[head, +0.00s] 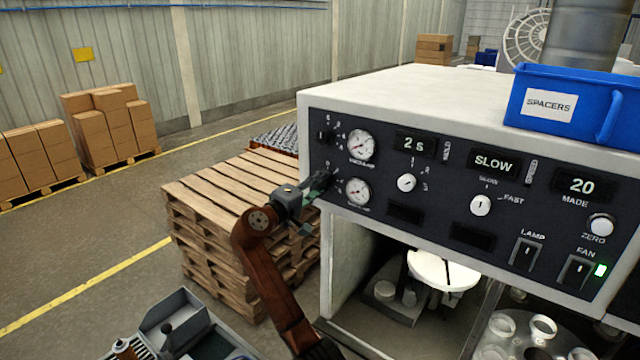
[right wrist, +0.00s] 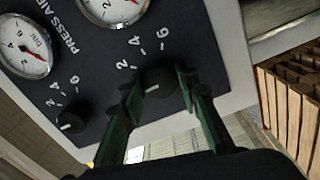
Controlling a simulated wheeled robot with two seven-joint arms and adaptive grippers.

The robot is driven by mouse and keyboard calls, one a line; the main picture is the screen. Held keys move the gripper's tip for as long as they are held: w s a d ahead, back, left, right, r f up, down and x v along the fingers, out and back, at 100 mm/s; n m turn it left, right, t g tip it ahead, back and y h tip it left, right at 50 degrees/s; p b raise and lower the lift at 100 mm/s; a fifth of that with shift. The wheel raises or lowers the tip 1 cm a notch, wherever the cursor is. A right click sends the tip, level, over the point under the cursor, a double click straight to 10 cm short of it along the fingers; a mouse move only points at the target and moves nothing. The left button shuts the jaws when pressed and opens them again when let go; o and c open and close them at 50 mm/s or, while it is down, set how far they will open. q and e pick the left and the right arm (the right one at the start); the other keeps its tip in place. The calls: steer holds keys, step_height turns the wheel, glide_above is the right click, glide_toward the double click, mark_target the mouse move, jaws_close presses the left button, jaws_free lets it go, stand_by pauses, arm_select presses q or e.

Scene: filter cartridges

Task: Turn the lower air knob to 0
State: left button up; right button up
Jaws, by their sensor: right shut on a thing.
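The lower air knob (right wrist: 160,80) is a round black knob with a white pointer mark, on the dark control panel (head: 455,235). My right gripper (right wrist: 163,95) is shut on it, one finger at each side. In the right wrist view the pointer faces lower left, below the printed 2; I cannot see a 0. In the head view my right gripper (head: 322,184) covers the lower knob, left of the lower gauge (head: 358,191). The upper air knob (right wrist: 70,122) is free and also shows in the head view (head: 322,136). My left gripper is not in view.
The upper gauge (head: 361,145) sits close to the knobs. A blue spacers bin (head: 610,100) stands on the machine top (head: 420,95). A pallet stack (head: 220,215) stands left of the machine. A grey tray (head: 180,310) lies at the lower left.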

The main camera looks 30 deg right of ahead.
stand_by(0.4)
steer(key=o, duration=1.2)
steer(key=shift+c, duration=0.2)
steer(key=v, duration=1.2)
steer(key=shift+f, duration=0.15)
